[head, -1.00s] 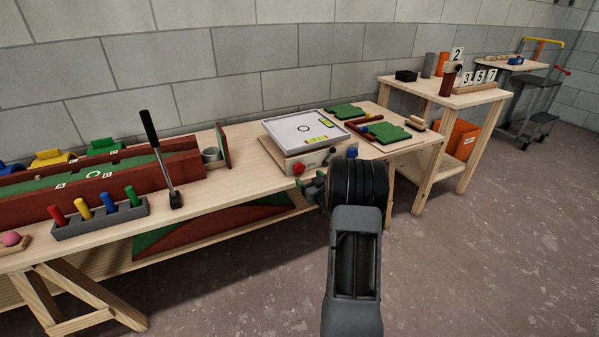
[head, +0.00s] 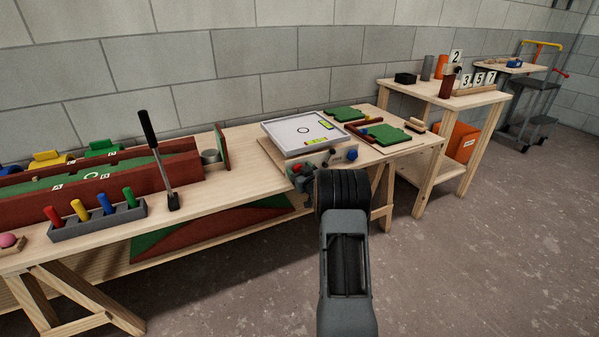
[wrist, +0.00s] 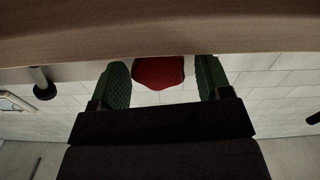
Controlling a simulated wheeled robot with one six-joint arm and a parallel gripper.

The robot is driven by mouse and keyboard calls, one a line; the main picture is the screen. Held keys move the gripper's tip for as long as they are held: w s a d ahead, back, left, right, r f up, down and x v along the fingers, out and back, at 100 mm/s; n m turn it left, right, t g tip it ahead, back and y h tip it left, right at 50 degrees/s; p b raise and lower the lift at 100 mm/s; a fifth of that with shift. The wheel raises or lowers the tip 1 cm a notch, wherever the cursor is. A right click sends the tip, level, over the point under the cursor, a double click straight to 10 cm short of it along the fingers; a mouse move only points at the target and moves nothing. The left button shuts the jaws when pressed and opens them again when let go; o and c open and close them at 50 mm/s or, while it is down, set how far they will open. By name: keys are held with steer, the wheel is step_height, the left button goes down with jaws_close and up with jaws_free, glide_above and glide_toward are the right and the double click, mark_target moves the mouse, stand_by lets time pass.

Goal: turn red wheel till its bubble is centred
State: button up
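The red wheel (head: 297,167) is on the front of the box under the white tilt board (head: 283,130). In the wrist view the red wheel (wrist: 158,72) shows between the two green finger pads of my gripper (wrist: 161,80). My gripper (head: 303,179) is open at the wheel, with a pad on either side; the left pad is close to it, and a gap shows at the right. A blue wheel (head: 352,155) is on the same front, to the right. Two yellow-green vials (head: 317,140) (head: 327,126) lie on the board; their bubbles are too small to make out.
The bench (head: 235,195) carries a dark red trough (head: 188,168), a lever (head: 160,160) and a rack of coloured pegs (head: 100,220) to the left. Green plates (head: 385,133) lie right of the board. The floor in front is clear.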

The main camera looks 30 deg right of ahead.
steer(key=c, duration=0.8)
steer(key=m+p, duration=0.1)
steer(key=m, duration=0.1)
steer(key=shift+r+m, duration=0.1)
steer(key=shift+m, duration=0.2)
steer(key=shift+d+m+p, duration=0.15)
steer(key=shift+m+p, duration=0.7)
steer(key=shift+m, duration=0.85)
steer(key=o, duration=0.9)
